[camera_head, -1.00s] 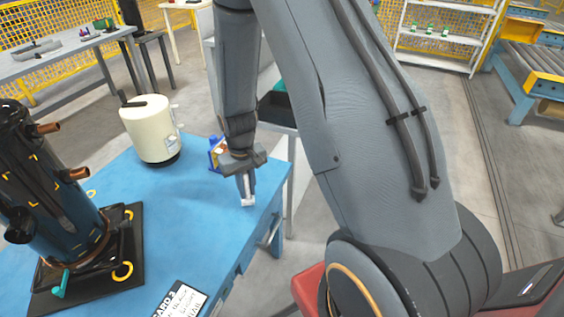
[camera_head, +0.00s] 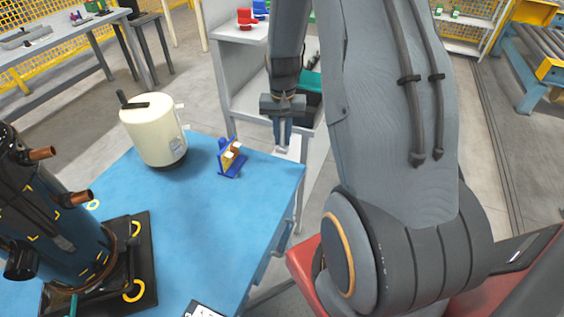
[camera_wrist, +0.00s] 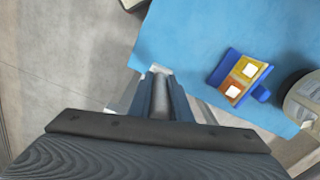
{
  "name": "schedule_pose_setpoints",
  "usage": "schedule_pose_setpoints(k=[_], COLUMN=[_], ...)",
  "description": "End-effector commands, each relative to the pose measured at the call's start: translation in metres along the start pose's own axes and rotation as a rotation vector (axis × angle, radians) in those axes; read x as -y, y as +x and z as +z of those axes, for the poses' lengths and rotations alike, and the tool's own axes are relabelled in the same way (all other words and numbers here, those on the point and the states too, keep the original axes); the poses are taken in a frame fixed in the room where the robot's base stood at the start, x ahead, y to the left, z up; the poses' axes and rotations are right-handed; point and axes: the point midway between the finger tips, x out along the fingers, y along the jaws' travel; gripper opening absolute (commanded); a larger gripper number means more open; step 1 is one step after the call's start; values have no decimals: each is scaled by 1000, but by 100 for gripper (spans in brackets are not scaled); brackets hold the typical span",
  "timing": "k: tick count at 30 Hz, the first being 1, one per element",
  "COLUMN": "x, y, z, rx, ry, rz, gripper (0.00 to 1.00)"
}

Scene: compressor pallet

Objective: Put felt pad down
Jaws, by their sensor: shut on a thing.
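My gripper (camera_head: 283,148) points down at the far right corner of the blue table (camera_head: 215,215). It is shut on a small pale piece, likely the felt pad (camera_head: 282,150), mostly hidden between the fingers. In the wrist view the fingers (camera_wrist: 162,75) hold a narrow grey-white strip (camera_wrist: 161,84). The tips show by the table's edge there; their height above it is hard to tell.
A blue holder (camera_head: 225,165) with yellow and brown pieces stands left of my gripper. A cream tank (camera_head: 153,137) and a black compressor (camera_head: 55,215) stand farther left. A grey shelf unit (camera_head: 240,72) with bins is behind. The table's middle is clear.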

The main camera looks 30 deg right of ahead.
Motion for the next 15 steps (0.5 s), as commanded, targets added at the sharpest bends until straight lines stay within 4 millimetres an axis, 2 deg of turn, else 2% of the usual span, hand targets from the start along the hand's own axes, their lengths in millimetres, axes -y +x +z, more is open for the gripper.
schedule_pose_setpoints(k=[6, 15], x=[1, 2], y=[34, 58], z=[2, 2], rx=[3, 2], ry=[-4, -6], rz=[1, 1], gripper=[0, 0])
